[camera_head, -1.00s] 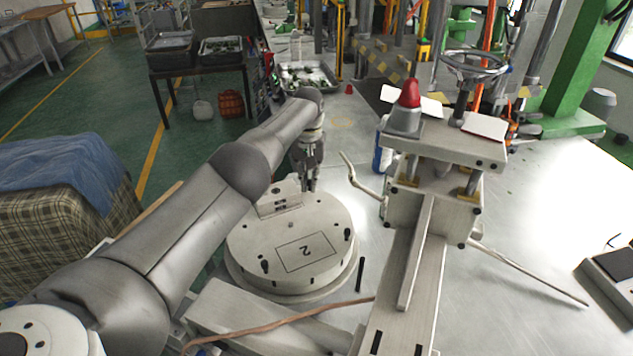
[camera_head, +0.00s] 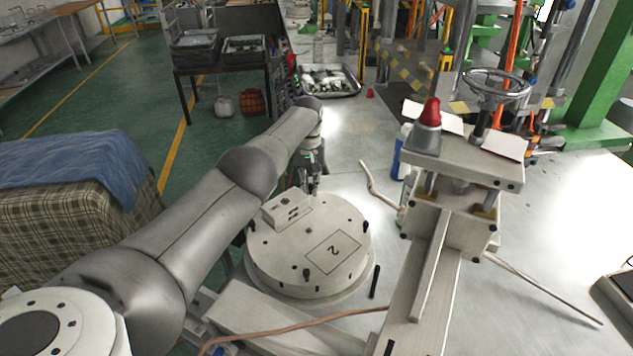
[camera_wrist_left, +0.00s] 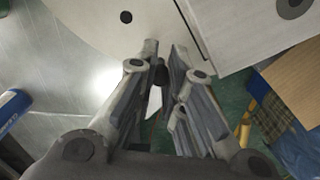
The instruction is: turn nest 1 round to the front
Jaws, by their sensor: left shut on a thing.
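The round pale turntable (camera_head: 285,262) sits on the bench left of the press. The outlined plate with the number 2 (camera_head: 333,250) is on its front right part. A raised block (camera_head: 287,208) is on its back left part; no number 1 is readable. Short black pegs stand near the rim, one at the front (camera_head: 307,274). My left gripper (camera_head: 313,188) points down at the turntable's back edge. In the left wrist view its fingers are closed around a small dark peg (camera_wrist_left: 161,73) beside the disc's edge. My right gripper is not in view.
The press (camera_head: 455,205) with a red-topped knob (camera_head: 430,112) and handwheel (camera_head: 497,85) stands right of the turntable. A bent lever (camera_head: 372,183) and a blue-white can (camera_head: 400,152) are close by. A brown hose (camera_head: 300,324) crosses in front.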

